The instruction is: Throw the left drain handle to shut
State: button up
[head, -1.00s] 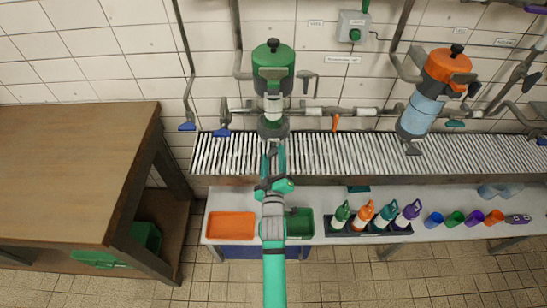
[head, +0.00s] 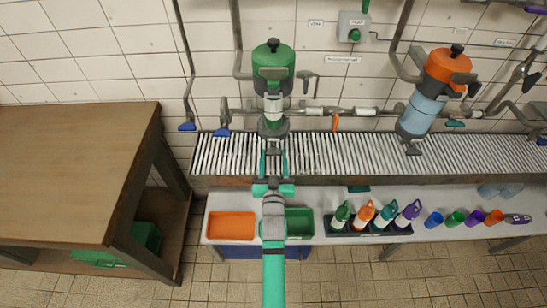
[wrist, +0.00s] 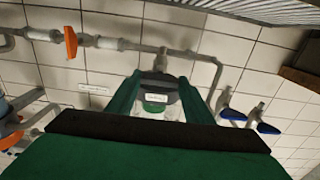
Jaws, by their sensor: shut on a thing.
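The left machine is a green-topped vessel (head: 273,62) on the wall, with a dark base above the slatted rack. My gripper (head: 273,149) reaches up to the bottom of this machine, its two green fingers on either side of the drain handle. In the wrist view my gripper (wrist: 158,84) is shut on the left drain handle (wrist: 158,98), a dark grey piece with a small white label. In the head view the handle is mostly hidden by the fingers, and its exact angle cannot be told.
The slatted rack (head: 340,158) runs just under the machines. An orange-topped machine (head: 448,66) hangs to the right. Blue pipe handles (head: 221,132) sit left, an orange one (head: 335,122) right. Trays, bottles and cups stand on the bench below; a wooden table (head: 75,165) is left.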

jog(key=shift+f, duration=0.1)
dwell(0.4)
jog(key=o, duration=1.1)
jog(key=shift+c, duration=0.2)
jog(key=s, duration=1.1)
